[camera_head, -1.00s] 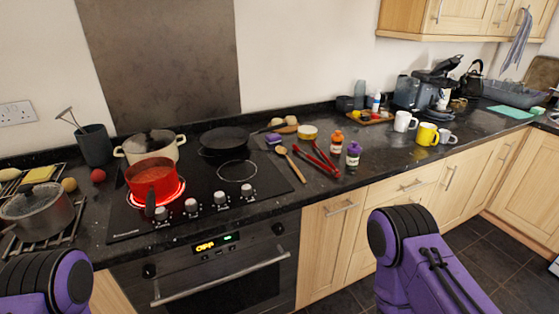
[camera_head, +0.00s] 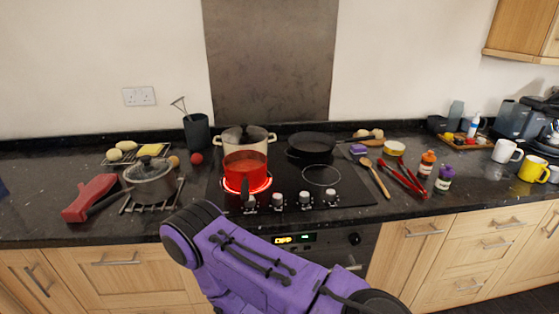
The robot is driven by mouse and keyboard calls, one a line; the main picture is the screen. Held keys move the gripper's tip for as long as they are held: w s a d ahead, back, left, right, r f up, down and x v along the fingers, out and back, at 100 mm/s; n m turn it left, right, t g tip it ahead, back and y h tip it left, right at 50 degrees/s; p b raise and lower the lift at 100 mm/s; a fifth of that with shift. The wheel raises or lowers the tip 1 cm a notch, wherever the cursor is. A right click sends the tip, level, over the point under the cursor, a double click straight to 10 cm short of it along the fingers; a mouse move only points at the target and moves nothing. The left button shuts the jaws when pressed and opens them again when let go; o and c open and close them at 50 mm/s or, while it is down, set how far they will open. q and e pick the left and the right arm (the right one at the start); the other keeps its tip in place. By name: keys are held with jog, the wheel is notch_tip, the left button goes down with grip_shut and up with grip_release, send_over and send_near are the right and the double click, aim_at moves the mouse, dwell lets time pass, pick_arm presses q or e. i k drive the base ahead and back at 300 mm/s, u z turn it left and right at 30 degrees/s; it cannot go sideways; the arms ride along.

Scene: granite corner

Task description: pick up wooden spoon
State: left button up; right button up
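The wooden spoon (camera_head: 376,178) lies on the dark granite counter just right of the hob, its bowl toward the wall and its handle toward the front edge. It is left of the red tongs (camera_head: 404,178) and apart from them. A purple arm of mine crosses the bottom middle of the view, in front of the oven and below the spoon. Neither of my grippers shows, and nothing visible touches the spoon.
A red pot (camera_head: 245,171) stands on a glowing ring of the hob (camera_head: 290,188), near a cream pot (camera_head: 259,138) and a black frying pan (camera_head: 311,145). The counter's front strip near the spoon is clear.

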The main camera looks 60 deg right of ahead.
aim_at(365, 162)
jog(key=u, duration=0.65)
jog(key=k, duration=1.95)
jog(key=z, duration=1.75)
